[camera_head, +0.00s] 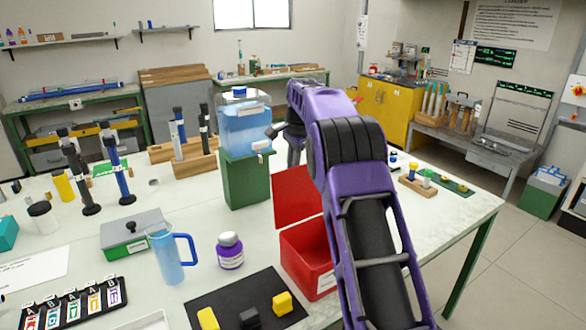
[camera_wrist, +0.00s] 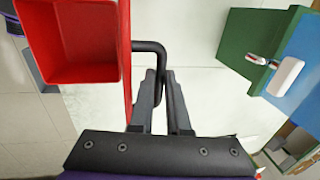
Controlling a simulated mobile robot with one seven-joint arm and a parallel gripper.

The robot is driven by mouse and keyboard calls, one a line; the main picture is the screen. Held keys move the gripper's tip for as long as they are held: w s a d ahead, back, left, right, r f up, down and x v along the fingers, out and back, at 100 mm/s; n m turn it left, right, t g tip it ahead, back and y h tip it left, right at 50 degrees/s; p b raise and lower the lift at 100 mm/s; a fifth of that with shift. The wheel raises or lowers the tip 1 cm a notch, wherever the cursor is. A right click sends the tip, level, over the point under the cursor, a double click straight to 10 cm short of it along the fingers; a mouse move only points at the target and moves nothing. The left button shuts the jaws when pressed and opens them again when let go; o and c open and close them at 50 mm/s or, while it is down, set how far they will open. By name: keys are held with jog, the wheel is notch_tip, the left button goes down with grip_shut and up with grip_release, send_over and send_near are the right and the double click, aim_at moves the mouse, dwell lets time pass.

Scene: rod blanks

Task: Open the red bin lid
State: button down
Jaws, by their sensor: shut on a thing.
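The red bin (camera_head: 305,262) stands on the white table in the head view, partly covered by my arm. Its red lid (camera_head: 296,196) is raised, standing up at the bin's far side. In the wrist view I look into the empty-looking red bin (camera_wrist: 88,42), and the lid (camera_wrist: 127,60) shows nearly edge-on. A black bent handle (camera_wrist: 151,46) sticks out from the lid. My gripper (camera_wrist: 165,76) is shut on this handle, with the fingers on either side of it. In the head view my arm hides the fingers and the handle.
A green stand with a blue water tank (camera_head: 239,125) and tap is close to the lid's left. Small pegs (camera_head: 417,180) stand to the right.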

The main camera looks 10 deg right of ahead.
jog(key=c, duration=1.1)
grip_release()
jog(key=shift+a+r, duration=0.2)
jog(key=shift+o, duration=1.1)
jog(key=shift+d+f, duration=0.1)
notch_tip(320, 180, up, 12)
jog(key=s, duration=0.2)
jog(key=shift+d, duration=0.4)
